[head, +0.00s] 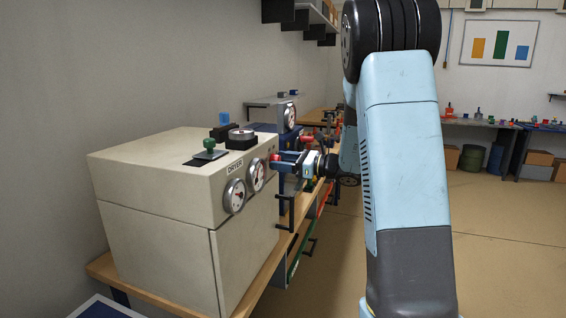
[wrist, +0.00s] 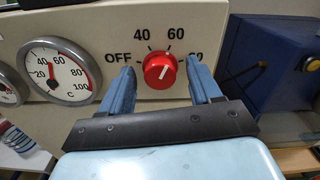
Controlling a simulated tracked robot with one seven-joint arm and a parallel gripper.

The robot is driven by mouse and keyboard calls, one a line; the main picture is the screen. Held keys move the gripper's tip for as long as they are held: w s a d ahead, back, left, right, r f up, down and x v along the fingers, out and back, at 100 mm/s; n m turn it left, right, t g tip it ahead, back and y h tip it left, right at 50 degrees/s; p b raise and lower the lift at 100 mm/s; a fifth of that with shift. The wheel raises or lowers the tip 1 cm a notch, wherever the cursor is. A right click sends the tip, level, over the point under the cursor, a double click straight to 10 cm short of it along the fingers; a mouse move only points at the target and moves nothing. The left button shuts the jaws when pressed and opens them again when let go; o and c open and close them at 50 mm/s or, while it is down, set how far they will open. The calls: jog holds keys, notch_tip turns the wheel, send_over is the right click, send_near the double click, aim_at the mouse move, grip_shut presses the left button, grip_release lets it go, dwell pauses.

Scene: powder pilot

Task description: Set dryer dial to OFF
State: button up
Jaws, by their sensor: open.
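The dryer (head: 152,180) is a cream box on a wooden bench at the left of the head view, labelled DRYER. Its red dial (wrist: 160,70) shows in the wrist view with marks OFF, 40, 60 and a partly hidden one at the right. The dial's white line points up and to the right, toward the 60 side, not at OFF. In the head view the dial (head: 274,157) is small at the dryer's right face. My gripper (wrist: 163,80) is open, its two blue fingers on either side of the dial. I cannot tell whether they touch it.
A gauge (wrist: 58,70) marked in C sits left of the dial. A blue box (wrist: 262,65) stands to the right. On the dryer's top are a green knob (head: 210,144) and a dark block with a round dial (head: 241,137). Open floor (head: 500,235) lies at the right.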

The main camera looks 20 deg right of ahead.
jog(key=shift+c, duration=0.2)
jog(key=c, duration=1)
jog(key=shift+n, duration=0.3)
jog(key=shift+s+f+n, duration=0.1)
jog(key=shift+f+n, duration=0.05)
jog(key=shift+n, duration=3.05)
jog(key=shift+s+f+n, duration=0.1)
jog(key=shift+n, duration=3.1)
jog(key=shift+f+n, duration=0.15)
jog(key=shift+n, duration=3.05)
